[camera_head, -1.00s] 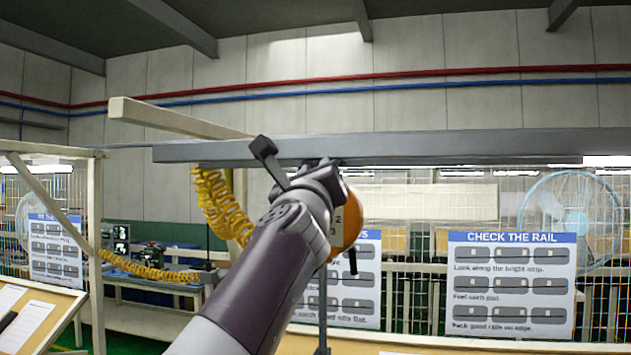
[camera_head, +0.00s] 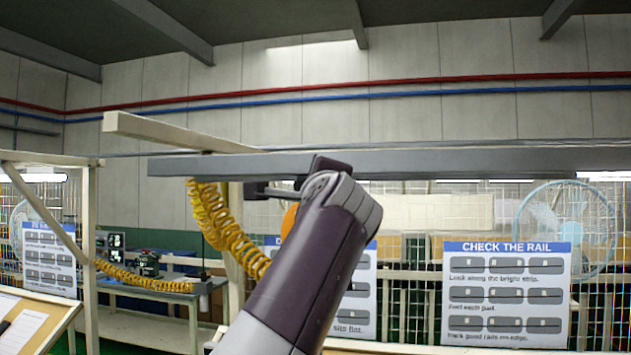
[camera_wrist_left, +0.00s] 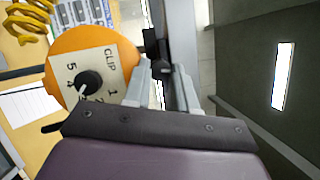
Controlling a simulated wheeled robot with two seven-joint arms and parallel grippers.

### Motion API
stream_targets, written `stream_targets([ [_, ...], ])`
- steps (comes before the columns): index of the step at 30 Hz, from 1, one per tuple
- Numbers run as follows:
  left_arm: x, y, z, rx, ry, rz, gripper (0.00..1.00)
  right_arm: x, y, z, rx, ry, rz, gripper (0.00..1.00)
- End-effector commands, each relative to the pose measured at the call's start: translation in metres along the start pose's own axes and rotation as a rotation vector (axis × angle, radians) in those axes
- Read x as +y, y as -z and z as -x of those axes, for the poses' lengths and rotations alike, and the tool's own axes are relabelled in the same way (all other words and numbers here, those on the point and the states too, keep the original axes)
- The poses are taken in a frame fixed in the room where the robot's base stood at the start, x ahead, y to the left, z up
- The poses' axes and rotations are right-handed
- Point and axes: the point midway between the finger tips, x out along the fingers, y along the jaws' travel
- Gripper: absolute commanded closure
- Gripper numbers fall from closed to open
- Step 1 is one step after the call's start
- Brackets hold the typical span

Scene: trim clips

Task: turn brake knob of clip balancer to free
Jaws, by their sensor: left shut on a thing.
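The clip balancer is an orange round body hanging below the grey rail; in the head view only a sliver (camera_head: 289,220) shows behind my left arm. In the left wrist view the balancer (camera_wrist_left: 126,53) shows a pale plate marked CLIP, with numbers around a black dial knob (camera_wrist_left: 90,81) whose white pointer is toward the lower left, near the 4. A small dark part, seemingly the brake knob (camera_wrist_left: 158,70), sits beside the body toward the rail. My left gripper (camera_wrist_left: 163,74) is shut on it, one finger each side. Its marking is not readable. My right gripper is not in view.
The grey rail (camera_head: 430,163) runs across above the balancer, close to my left wrist. A yellow coiled hose (camera_head: 213,215) hangs at the left. A sign board (camera_head: 506,292) and a fan (camera_head: 566,232) stand at the right behind.

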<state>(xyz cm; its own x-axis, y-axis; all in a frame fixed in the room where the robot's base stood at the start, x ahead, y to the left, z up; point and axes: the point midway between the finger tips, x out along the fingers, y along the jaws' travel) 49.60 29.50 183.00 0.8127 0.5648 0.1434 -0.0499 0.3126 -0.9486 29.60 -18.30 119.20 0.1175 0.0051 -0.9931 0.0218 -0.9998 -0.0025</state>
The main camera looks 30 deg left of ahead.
Motion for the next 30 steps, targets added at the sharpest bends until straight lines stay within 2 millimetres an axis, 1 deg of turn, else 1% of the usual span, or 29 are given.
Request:
stream_targets([
  [6,-0.0002,0.0011,-0.0009,-0.001,-0.046,0.097,1.0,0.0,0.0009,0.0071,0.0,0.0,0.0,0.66],
  [12,0.0004,0.0013,-0.001,-0.003,-0.068,0.146,1.0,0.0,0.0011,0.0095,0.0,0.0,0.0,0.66],
  [28,0.0009,0.0011,-0.0008,-0.004,-0.075,0.163,1.0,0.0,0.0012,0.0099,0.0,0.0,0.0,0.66],
  [29,0.0009,0.0011,-0.0008,-0.004,-0.075,0.163,0.65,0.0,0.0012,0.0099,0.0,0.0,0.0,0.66],
  [30,0.0007,0.001,-0.0007,-0.004,-0.074,0.163,0.51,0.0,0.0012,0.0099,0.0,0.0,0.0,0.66],
])
